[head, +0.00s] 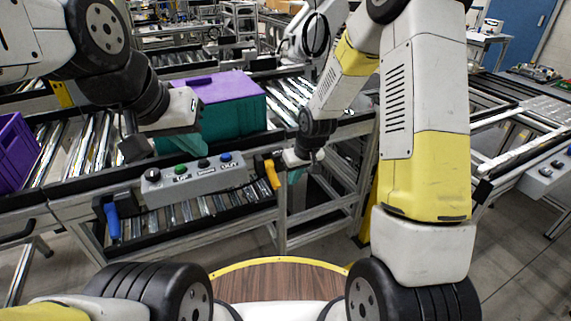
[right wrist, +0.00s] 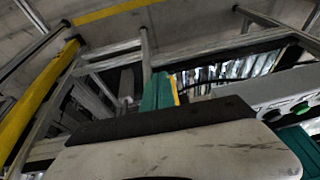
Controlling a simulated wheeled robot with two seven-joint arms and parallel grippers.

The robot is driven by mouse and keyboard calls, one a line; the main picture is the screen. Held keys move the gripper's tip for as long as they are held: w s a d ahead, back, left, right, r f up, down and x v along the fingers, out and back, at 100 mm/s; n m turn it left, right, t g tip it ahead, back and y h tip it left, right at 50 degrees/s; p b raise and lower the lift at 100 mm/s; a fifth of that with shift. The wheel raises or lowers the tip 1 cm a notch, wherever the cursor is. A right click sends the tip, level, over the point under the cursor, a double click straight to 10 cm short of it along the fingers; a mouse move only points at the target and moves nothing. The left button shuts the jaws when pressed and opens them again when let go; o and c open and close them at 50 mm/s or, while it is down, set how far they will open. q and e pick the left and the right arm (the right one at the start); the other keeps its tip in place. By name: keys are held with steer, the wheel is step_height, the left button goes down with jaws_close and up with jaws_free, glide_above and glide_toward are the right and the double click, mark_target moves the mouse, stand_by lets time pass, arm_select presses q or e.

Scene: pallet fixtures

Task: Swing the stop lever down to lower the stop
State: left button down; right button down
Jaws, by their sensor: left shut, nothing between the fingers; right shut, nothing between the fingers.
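A yellow-orange lever handle (head: 271,174) stands nearly upright at the right end of the near roller conveyor. A blue lever handle (head: 112,221) is at its left end, pointing up. I cannot tell from the pictures which one works the stop; the stop itself is not clearly visible. My right gripper (head: 294,175) is shut and empty, just right of the yellow handle. In the right wrist view its teal fingers (right wrist: 157,93) have a yellow strip, likely the handle (right wrist: 176,89), close beside them; contact cannot be told. My left gripper (head: 133,149) is shut and empty above the conveyor.
A grey button box (head: 195,178) sits between the two handles, below my left gripper. A teal crate with a purple lid (head: 215,89) stands on the rollers behind it. A purple bin (head: 14,152) is at the far left. Conveyor frame posts (head: 283,222) stand below my right gripper.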

steer(key=shift+s+d+r, duration=0.3)
steer(key=shift+s+r, duration=0.05)
steer(key=shift+s, duration=0.2)
steer(key=shift+s+d+r, duration=0.25)
steer(key=shift+s+r, duration=0.05)
steer(key=shift+s, duration=0.25)
